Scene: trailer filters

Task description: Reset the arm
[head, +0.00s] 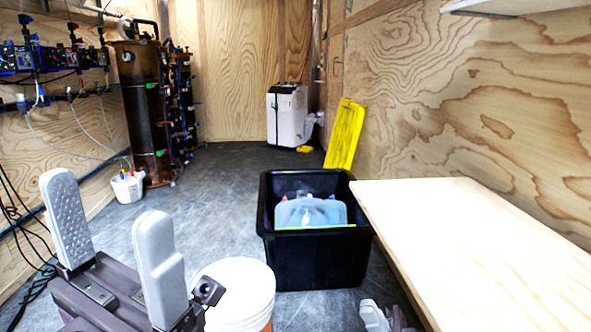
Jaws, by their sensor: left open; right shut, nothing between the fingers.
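My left gripper (110,218) is at the lower left of the head view, raised over the floor. Its two pale grey padded fingers stand up wide apart, with nothing between them. My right gripper (376,314) shows only in part at the bottom edge, low between the black bin and the wooden table. Its fingers look shut together with nothing held. The rest of the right gripper is cut off by the frame.
A white-lidded bucket (238,283) stands right beside my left gripper in the picture. A black bin (315,262) holds a bluish clear container (310,212). A pale wooden table (480,240) fills the right side. Grey floor (225,185) is open behind.

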